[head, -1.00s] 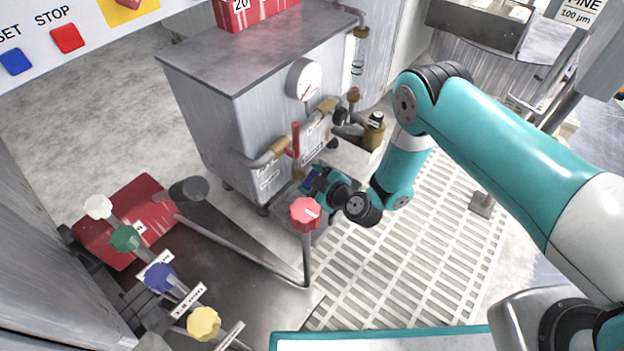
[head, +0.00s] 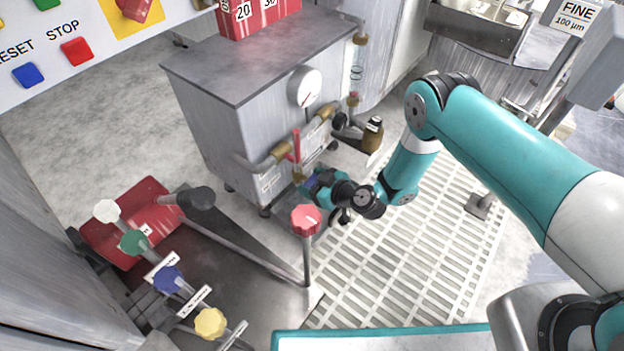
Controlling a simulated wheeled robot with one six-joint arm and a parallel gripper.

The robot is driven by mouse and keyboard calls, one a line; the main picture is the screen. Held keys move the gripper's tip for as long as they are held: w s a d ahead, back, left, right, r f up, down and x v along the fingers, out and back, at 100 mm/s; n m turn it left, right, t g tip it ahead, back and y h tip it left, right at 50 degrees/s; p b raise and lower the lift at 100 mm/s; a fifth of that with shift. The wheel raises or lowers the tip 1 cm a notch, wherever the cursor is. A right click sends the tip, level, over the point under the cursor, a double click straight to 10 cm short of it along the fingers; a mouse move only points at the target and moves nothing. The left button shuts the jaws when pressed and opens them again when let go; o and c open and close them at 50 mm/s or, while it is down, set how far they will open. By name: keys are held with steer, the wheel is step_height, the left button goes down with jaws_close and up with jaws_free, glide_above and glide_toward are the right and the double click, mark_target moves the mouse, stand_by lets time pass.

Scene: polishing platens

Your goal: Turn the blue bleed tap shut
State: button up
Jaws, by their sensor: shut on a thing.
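My gripper (head: 311,186) is at the front of the grey cabinet (head: 262,125), low down beneath the brass pipework and the red lever (head: 296,146). A small dark blue patch, which looks like the blue bleed tap (head: 312,182), shows at the gripper's jaws. The jaws are shut on it, though the fingertips are small and mostly hidden by my wrist. How far the tap is turned cannot be told.
A red-knobbed post (head: 306,220) stands just in front of my wrist. White, green, blue (head: 168,279) and yellow knobs stand at lower left. Floor grating (head: 410,265) lies open at right.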

steer(key=shift+w+d+m, duration=0.1)
steer(key=shift+m, duration=0.3)
steer(key=shift+g, duration=0.3)
steer(key=o, duration=0.9)
steer(key=shift+p+v, duration=5.15)
steer(key=shift+v, duration=3.55)
steer(key=shift+f, duration=0.1)
